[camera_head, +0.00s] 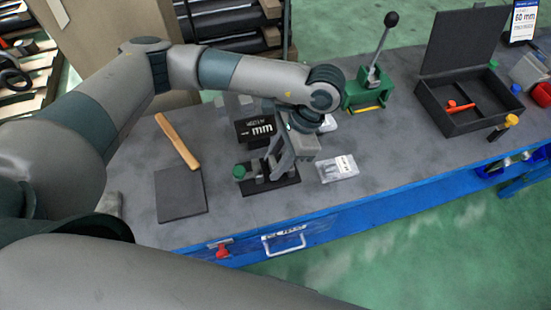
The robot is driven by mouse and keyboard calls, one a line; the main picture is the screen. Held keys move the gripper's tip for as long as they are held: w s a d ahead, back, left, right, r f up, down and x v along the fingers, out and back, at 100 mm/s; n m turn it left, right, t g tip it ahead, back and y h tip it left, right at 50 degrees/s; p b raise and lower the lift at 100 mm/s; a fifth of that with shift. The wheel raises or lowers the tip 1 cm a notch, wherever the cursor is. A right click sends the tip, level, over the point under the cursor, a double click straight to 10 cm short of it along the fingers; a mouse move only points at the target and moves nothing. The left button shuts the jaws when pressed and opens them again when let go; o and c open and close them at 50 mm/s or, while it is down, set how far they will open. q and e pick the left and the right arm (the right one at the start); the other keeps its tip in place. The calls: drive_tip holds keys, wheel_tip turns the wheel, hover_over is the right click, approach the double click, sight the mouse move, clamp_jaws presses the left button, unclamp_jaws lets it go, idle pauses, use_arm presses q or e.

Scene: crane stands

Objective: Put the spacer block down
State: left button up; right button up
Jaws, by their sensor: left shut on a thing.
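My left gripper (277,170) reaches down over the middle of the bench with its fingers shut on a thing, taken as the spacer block. The held block is mostly hidden by the fingers and too small to make out. Directly under the fingertips is a black base (284,183) with a green knob (239,172) at its left end. I cannot tell whether the held block touches this base. A black block marked "mm" (256,131) stands just behind the gripper, partly covered by it. My right gripper is out of view.
A dark square pad (180,195) and a wooden handle (177,141) lie to the left. A clear labelled packet (338,168) lies close right. A green lever press (367,88) and an open black case (455,118) stand further right. The blue front edge (350,215) is near.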

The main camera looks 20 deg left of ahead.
use_arm(q)
drive_tip(key=shift+f, duration=0.15)
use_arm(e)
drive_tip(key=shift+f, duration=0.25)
use_arm(q)
drive_tip(key=o, duration=1.1)
drive_tip(key=shift+r, duration=0.25)
drive_tip(key=b+v, duration=0.4)
drive_tip(key=v, duration=0.4)
drive_tip(key=shift+w+d+r, duration=0.15)
drive_tip(key=shift+d+r, duration=0.05)
drive_tip(key=shift+r, duration=0.1)
drive_tip(key=b+v, duration=0.1)
drive_tip(key=v, duration=0.2)
drive_tip(key=shift+a+r, duration=0.1)
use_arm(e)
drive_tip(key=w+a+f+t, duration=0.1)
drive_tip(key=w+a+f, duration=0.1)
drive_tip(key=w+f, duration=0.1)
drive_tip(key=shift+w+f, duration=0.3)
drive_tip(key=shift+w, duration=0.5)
